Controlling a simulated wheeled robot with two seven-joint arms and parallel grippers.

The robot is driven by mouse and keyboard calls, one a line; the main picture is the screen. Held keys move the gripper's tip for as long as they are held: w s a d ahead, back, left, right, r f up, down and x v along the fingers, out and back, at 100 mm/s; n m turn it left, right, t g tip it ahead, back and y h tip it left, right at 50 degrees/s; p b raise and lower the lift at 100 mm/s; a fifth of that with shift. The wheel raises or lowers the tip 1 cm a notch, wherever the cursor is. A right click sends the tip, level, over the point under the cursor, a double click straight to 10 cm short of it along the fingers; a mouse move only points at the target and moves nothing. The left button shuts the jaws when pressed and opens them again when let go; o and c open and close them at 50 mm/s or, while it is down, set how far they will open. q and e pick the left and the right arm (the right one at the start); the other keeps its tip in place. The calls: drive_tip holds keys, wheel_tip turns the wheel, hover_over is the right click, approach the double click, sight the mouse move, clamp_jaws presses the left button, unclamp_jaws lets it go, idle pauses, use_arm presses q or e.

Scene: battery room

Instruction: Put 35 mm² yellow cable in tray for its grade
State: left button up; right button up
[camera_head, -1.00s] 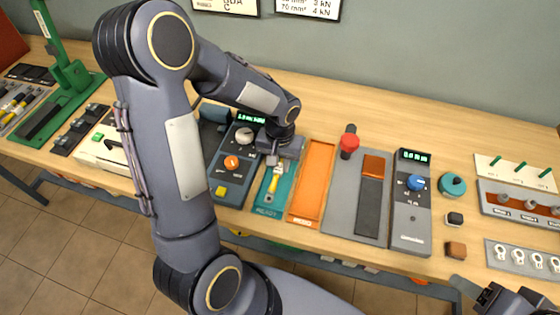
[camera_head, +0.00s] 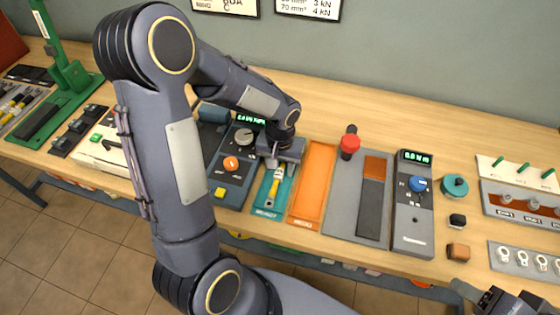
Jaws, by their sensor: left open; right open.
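The yellow cable (camera_head: 271,189) lies on the teal tray (camera_head: 265,208), lengthwise, with a light-coloured end towards the back. My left gripper (camera_head: 276,165) is above the back end of this tray, over the cable's far end. It is open, and its arm hides part of the bench. Whether its fingers touch the cable cannot be told. The orange tray (camera_head: 315,180) is empty just to the right of the teal one. My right gripper (camera_head: 490,300) is at the bottom right corner, partly cut off, open and away from the trays.
A tester with an orange knob (camera_head: 231,163) stands left of the teal tray. A grey fixture with a red knob (camera_head: 349,145) and a meter with a blue knob (camera_head: 417,184) stand to the right. Lug boards (camera_head: 520,262) are at far right. The bench behind is clear.

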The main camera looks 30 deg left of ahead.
sight(280, 170)
use_arm(q)
drive_tip(key=shift+r+p, duration=0.3)
drive_tip(key=shift+r, duration=0.1)
drive_tip(key=shift+r+p, duration=0.55)
wheel_tip(280, 170, up, 11)
drive_tip(key=s+d+r+t+h, duration=0.2)
drive_tip(key=s, duration=0.6)
drive_tip(key=s+d+r+m+t+h, duration=0.1)
drive_tip(key=s+d+r+t, duration=0.1)
drive_tip(key=s, duration=0.7)
drive_tip(key=shift+t+h+b, duration=0.4)
drive_tip(key=shift+t+b, duration=0.05)
drive_tip(key=shift+t, duration=0.35)
